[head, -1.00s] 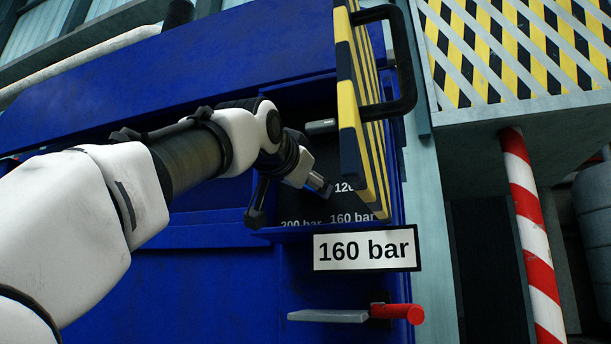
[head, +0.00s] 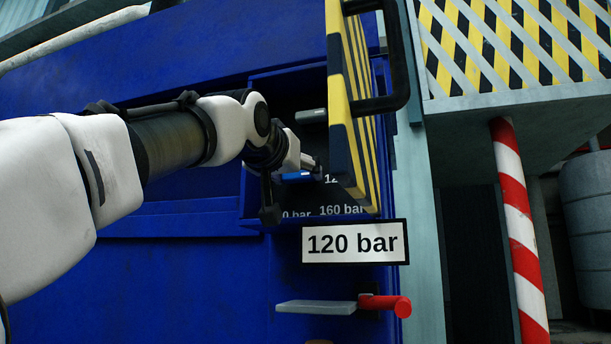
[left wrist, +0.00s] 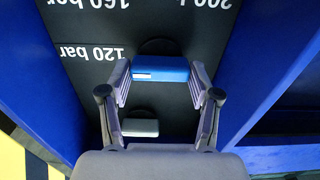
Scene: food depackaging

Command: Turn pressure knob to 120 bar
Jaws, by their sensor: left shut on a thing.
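The pressure knob (left wrist: 160,69) is a blue bar-shaped handle on a dark panel. Its blue also shows in the head view (head: 296,176), partly hidden by my gripper. My left gripper (head: 291,186) reaches into the blue cabinet and is shut on this knob. In the left wrist view, my left gripper (left wrist: 160,78) has one finger at each end of the knob. The white sign (head: 355,241) under the cabinet opening reads 120 bar. Panel marks for 120, 160 and 200 bar show upside down in the wrist view. My right gripper is not in view.
A yellow-black striped door (head: 348,115) with a black handle (head: 393,60) stands open just right of my gripper. A grey handle (left wrist: 140,127) is on the same panel. A red-ended lever (head: 384,304) sits below the sign. A red-white post (head: 520,235) stands at right.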

